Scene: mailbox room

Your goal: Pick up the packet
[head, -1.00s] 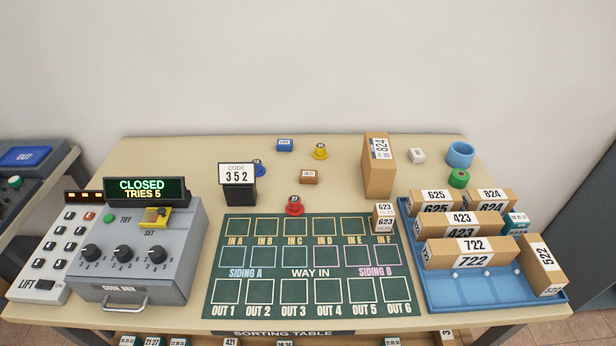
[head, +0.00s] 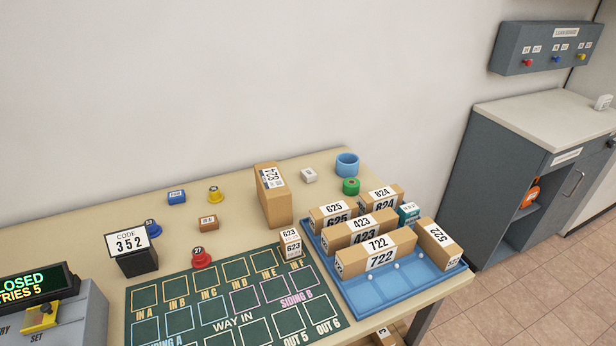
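Several brown packets with white number labels show in the head view; I cannot tell which one the task means. A tall packet 824 (head: 274,200) stands upright behind the green mat. In the blue tray (head: 415,287) lie packet 625 (head: 334,212), packet 423 (head: 361,231), packet 722 (head: 375,252), another packet 824 (head: 381,197) and packet 522 (head: 439,241). A small packet 623 (head: 290,243) stands at the mat's right edge by IN F. My gripper is not in view.
The green mat (head: 233,321) has empty marked squares. Stamps, small blocks, a blue ring (head: 347,164) and a green roll (head: 351,186) stand along the back. The code sign (head: 131,250) and code box (head: 55,327) are at left. A grey cabinet (head: 520,160) stands apart at right.

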